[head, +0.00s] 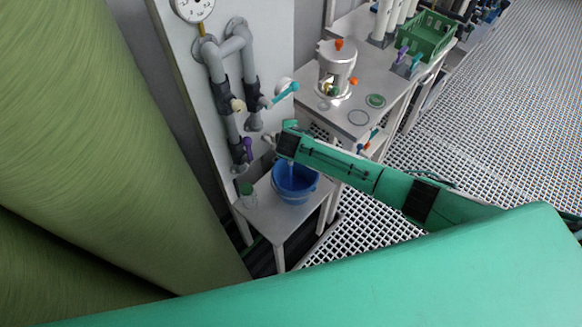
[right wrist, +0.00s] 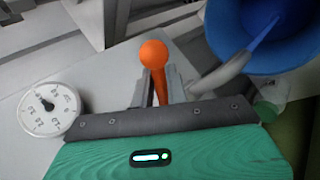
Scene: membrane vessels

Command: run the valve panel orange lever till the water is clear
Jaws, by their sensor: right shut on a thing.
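The orange lever (right wrist: 153,55), with a round ball end, stands between the fingers of my right gripper (right wrist: 160,88) in the right wrist view. The fingers are shut on its stem. In the head view my right gripper (head: 284,142) is at the grey valve panel (head: 274,60) and hides the orange lever. A blue bucket (head: 296,190) stands below it on a small table; it also shows in the right wrist view (right wrist: 225,32). A grey spout (right wrist: 222,72) points over the bucket, with a thin stream running in. The water's clarity is hard to tell. My left gripper is not in view.
The panel also carries grey pipes, a gauge (head: 193,6), a teal lever (head: 285,94) and a purple lever (head: 247,150). A jar (head: 248,194) stands left of the bucket. A steel vessel (head: 337,70) and a green crate (head: 428,36) stand on the right-hand bench.

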